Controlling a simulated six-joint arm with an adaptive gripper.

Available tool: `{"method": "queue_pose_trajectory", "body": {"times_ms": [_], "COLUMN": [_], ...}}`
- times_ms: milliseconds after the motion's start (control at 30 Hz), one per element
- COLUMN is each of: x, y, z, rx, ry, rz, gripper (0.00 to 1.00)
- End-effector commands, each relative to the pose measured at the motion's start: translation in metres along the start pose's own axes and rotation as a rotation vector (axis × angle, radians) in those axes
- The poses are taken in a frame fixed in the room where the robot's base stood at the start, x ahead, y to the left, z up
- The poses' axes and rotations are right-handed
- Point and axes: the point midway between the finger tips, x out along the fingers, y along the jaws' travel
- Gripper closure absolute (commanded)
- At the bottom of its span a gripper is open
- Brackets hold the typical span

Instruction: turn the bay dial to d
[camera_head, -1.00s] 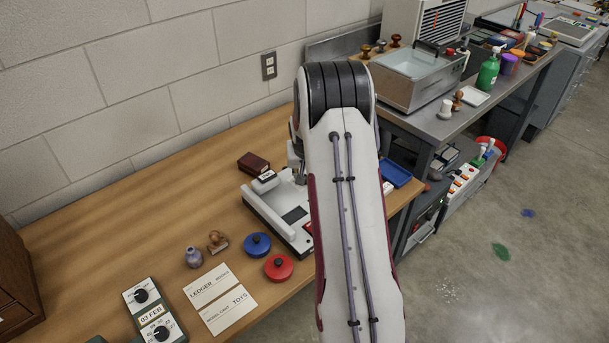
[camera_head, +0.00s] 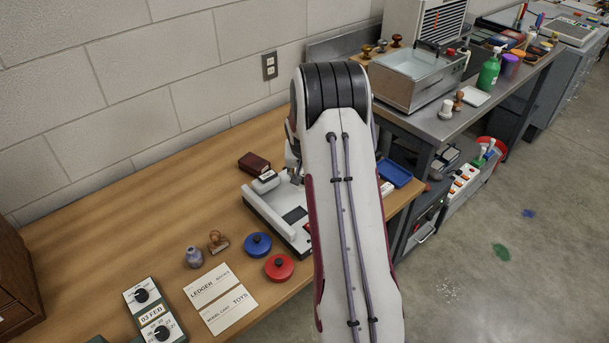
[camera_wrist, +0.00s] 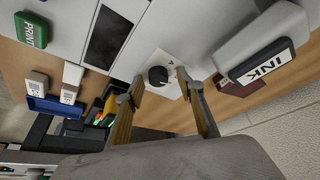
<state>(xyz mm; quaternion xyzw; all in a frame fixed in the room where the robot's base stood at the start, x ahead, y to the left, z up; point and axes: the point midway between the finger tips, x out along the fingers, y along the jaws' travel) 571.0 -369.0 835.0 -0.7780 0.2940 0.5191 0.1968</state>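A small black dial (camera_wrist: 158,75) sits on a white plate of the white machine in the wrist view. Its pointer and the small marks around it are too small to read. My gripper (camera_wrist: 162,80) is open, with its two fingers apart and the dial showing between the fingertips. I cannot tell whether they touch it. In the head view the white machine (camera_head: 262,212) stands on the wooden table, and my arm hides its right part, the dial and most of my gripper.
A white block marked INK (camera_wrist: 265,65) and a green PRINT button (camera_wrist: 31,30) flank the dial. A blue tray (camera_head: 395,173) lies right of my arm. Blue (camera_head: 257,245) and red (camera_head: 279,267) round lids, cards and a green date box with two knobs (camera_head: 154,312) lie in front.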

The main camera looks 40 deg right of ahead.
Motion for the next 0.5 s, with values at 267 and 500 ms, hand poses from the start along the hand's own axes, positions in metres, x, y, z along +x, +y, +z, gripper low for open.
{"method": "queue_pose_trajectory", "body": {"times_ms": [267,500], "x": [-0.0002,-0.0052], "y": [0.0012,0.0014], "z": [0.0000,0.0000], "rx": [0.000,0.000], "ry": [-0.001,-0.001], "rz": [0.001,0.001], "gripper": [0.63,0.63]}}
